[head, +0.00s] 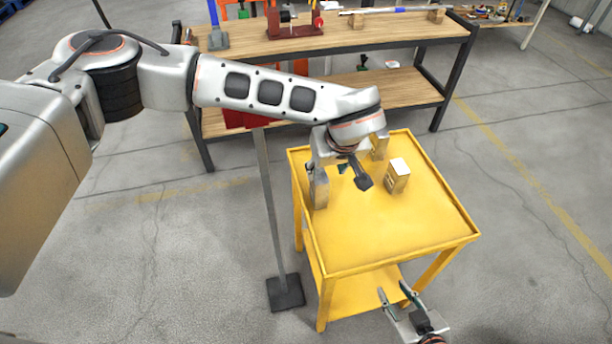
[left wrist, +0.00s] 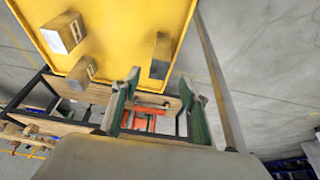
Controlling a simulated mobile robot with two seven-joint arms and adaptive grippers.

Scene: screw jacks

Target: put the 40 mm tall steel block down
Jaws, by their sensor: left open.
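Three steel blocks stand upright on the yellow table (head: 400,240); I cannot tell which is 40 mm tall. One block (head: 397,176) is right of my left gripper (head: 353,175), another (head: 380,147) is behind it, and a third (head: 320,188) is left of it, partly hidden by the gripper. The left wrist view shows these blocks apart, the third (left wrist: 161,57) closest to the fingers. My left gripper is open above the table, with nothing between its fingers (left wrist: 160,88).
The front half of the yellow tabletop is clear, with a low raised rim. Behind it stands a wooden workbench (head: 350,37) with a red device (head: 295,26) and other parts. A thin grey post on a dark base (head: 285,293) stands left of the table.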

